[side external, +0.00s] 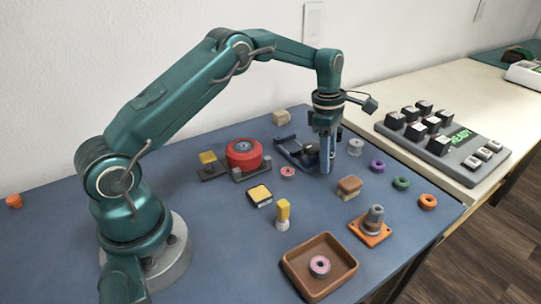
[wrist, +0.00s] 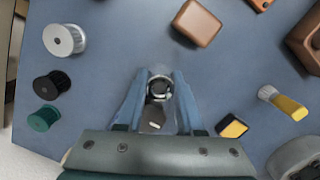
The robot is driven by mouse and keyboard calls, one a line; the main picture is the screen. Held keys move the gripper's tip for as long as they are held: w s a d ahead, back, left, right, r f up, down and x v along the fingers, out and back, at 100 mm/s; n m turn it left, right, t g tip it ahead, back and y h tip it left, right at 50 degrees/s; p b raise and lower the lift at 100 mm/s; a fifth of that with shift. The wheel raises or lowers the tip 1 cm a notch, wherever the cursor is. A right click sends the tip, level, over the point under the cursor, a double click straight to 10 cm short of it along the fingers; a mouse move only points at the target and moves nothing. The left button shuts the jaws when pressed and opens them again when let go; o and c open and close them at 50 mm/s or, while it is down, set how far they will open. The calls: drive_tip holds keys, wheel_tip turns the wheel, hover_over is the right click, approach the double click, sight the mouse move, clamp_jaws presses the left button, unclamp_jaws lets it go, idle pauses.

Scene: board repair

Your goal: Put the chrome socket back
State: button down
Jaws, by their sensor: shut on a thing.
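My gripper (side external: 327,166) points straight down over the blue mat, beside a dark blue fixture (side external: 292,152). In the wrist view its two blue fingers (wrist: 159,90) are closed on a small round shiny metal piece, which looks like the chrome socket (wrist: 158,86). Its dark round opening faces the camera, and a grey flat part shows below it. In the side view the fingers mostly hide this piece, and I cannot tell whether it touches the mat. A grey stepped metal part (side external: 375,215) stands on an orange square base (side external: 371,232) at the front right.
A grey spool (side external: 355,147) and brown block (side external: 349,187) stand close to the gripper. A red round part (side external: 244,154) is left. Coloured rings, a brush (side external: 283,214) and a brown tray (side external: 291,267) lie nearer the front. A keypad (side external: 440,135) is on the pale table.

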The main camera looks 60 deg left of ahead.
drive_tip(key=shift+f, duration=0.55)
drive_tip(key=c, duration=0.5)
unclamp_jaws()
drive_tip(key=shift+f, duration=0.1)
